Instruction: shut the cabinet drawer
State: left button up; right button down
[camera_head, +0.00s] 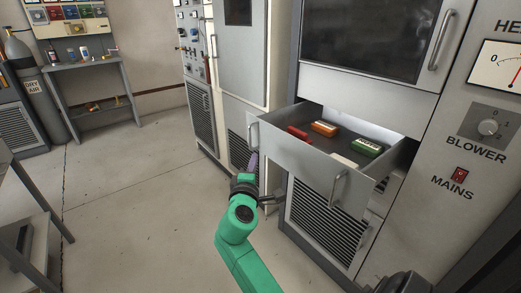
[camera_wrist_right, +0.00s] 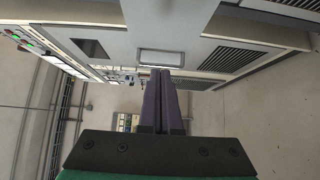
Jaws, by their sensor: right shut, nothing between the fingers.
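The cabinet drawer (camera_head: 295,160) is pulled out of the grey rack at the right of the head view. Its front has a handle at each end, the left handle (camera_head: 254,134) and the right handle (camera_head: 339,187). My right gripper (camera_head: 253,157), with purple fingers, is shut and empty. It is just below the left handle in the head view, near the drawer's left end. In the right wrist view the shut fingers (camera_wrist_right: 160,75) point at a handle (camera_wrist_right: 161,58) on a grey panel; I cannot tell whether they touch it. My left gripper is not in view.
The drawer holds a red item (camera_head: 298,133), an orange box (camera_head: 324,129) and a green box (camera_head: 367,147). A louvred panel (camera_head: 325,222) is below it. A small table (camera_head: 85,65) and a gas cylinder (camera_head: 28,85) stand far left.

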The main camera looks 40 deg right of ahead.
aim_at(268, 141)
jog(key=w+d, duration=0.1)
jog(key=d, duration=0.1)
jog(key=w+d, duration=0.1)
jog(key=d, duration=0.2)
jog(key=w+d, duration=0.2)
jog(key=d, duration=0.1)
jog(key=shift+p, duration=0.35)
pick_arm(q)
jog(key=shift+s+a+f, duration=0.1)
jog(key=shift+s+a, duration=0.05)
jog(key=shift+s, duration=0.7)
pick_arm(e)
jog(key=shift+d, duration=0.2)
jog(key=shift+d, duration=0.1)
